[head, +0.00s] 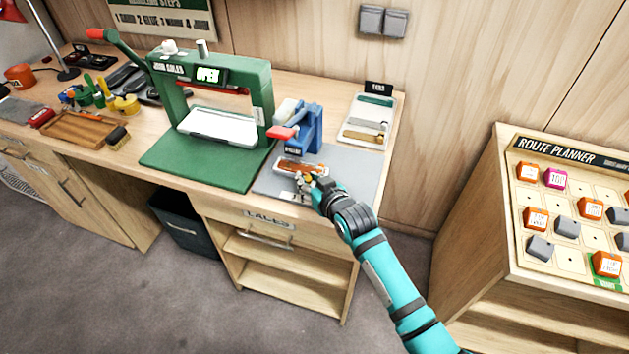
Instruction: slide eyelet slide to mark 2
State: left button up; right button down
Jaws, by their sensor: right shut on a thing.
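The blue eyelet press (310,128) with a red handle end stands at the back of a grey mat. In front of it lies a small orange-brown piece on a pale base, which looks like the eyelet slide (292,166). My right gripper (304,184) is at the near right side of this piece, shut on a part of it. The fingers hide the gripped part. Number marks are too small to read, so I cannot tell which mark the slide is at. My left gripper is out of view.
A green press (262,95) marked OPEN stands left of the mat. A pale tray (352,134) with small tools lies behind right. The grey mat (358,166) is bare at its right. The route planner board (590,190) stands further right, past a gap.

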jog(key=c, duration=1.5)
grip_release()
jog(key=shift+d, duration=0.1)
jog(key=shift+o, duration=0.2)
jog(key=v, duration=1.2)
jog(key=shift+f, duration=0.1)
